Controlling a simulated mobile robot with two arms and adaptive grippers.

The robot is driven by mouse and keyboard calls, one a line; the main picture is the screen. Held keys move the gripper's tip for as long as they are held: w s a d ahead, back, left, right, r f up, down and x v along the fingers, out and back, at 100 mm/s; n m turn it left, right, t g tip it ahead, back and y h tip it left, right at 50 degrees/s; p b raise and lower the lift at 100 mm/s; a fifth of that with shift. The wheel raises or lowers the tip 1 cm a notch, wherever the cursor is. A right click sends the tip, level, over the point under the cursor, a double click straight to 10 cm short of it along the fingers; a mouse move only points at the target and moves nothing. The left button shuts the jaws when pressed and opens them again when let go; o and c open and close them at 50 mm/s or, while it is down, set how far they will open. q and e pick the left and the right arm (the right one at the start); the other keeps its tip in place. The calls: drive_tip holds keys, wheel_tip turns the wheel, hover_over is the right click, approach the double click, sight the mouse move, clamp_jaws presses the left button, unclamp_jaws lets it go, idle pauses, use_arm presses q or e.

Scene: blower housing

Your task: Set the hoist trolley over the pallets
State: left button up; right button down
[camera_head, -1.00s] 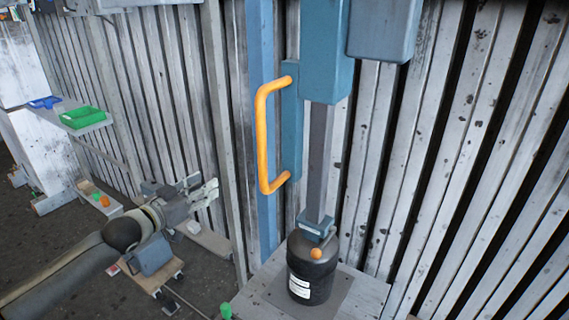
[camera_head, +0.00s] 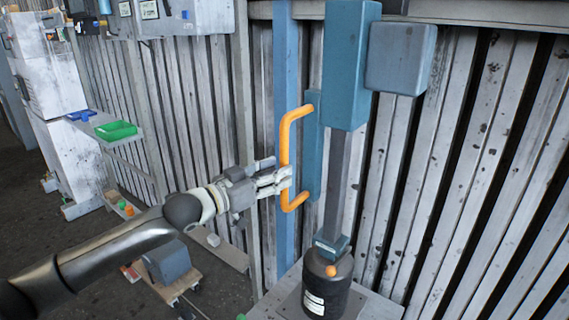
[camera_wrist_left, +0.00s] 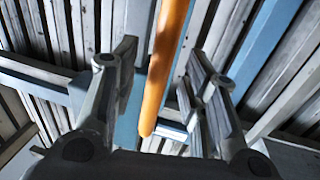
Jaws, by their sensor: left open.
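The hoist trolley is a blue upright body (camera_head: 350,70) with a grey box on its right side and an orange handle (camera_head: 285,140) on its left side. A grey bar runs down from it to a blue clamp at a black cylinder (camera_head: 327,290). My left gripper (camera_head: 284,181) is at the lower part of the orange handle. In the left wrist view the orange handle (camera_wrist_left: 165,65) runs between the spread fingers of my left gripper (camera_wrist_left: 165,85). The fingers are open and not shut on it. My right gripper is not in view.
The cylinder stands on a pale platform (camera_head: 375,305) by the corrugated wall. A small wheeled cart with a grey motor (camera_head: 168,262) is on the floor at lower left. A shelf with a green bin (camera_head: 116,130) and a blue tray stands farther left.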

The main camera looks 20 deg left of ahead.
use_arm(q)
drive_tip(key=x, duration=0.3)
drive_tip(key=shift+w+d+p, duration=0.1)
drive_tip(key=shift+p, duration=0.3)
clamp_jaws()
